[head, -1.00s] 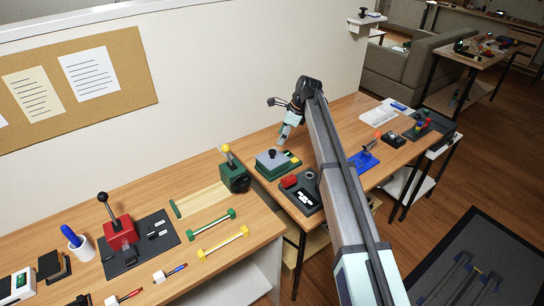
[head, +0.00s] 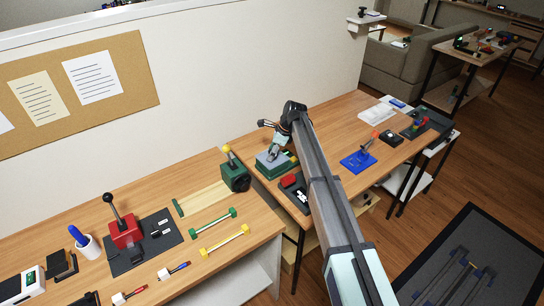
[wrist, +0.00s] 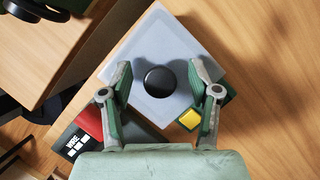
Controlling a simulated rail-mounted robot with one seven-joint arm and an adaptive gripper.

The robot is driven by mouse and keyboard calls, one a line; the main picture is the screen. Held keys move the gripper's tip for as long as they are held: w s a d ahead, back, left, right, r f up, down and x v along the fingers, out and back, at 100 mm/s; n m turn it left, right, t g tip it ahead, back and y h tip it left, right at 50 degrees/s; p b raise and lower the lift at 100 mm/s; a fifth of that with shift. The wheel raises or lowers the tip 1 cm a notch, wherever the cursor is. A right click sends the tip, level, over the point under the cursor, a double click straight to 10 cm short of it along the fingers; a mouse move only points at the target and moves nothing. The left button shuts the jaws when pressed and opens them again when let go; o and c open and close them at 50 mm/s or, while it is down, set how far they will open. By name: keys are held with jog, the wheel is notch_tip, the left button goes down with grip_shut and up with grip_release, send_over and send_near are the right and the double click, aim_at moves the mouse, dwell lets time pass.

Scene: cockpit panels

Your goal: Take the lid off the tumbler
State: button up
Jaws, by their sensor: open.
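The lid (wrist: 155,35) is a pale grey-blue square plate with a round black knob (wrist: 160,80) in its middle. It sits on a green body, the tumbler (head: 280,171), of which only edges show from above in the wrist view. My gripper (wrist: 161,72) is open, with one finger on each side of the knob and a gap to it on both sides. In the head view my gripper (head: 274,153) is right over the lid and hides the knob. Whether the fingertips touch the lid, I cannot tell.
A yellow button (wrist: 190,119) shows beside the lid's near right edge. A dark panel with a red block (head: 288,181) lies close in front. A green box with a yellow-topped lever (head: 235,178) stands to the left. Bare wooden table (wrist: 265,90) lies to the right.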

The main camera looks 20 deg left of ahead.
grip_shut()
jog(key=shift+r, duration=0.1)
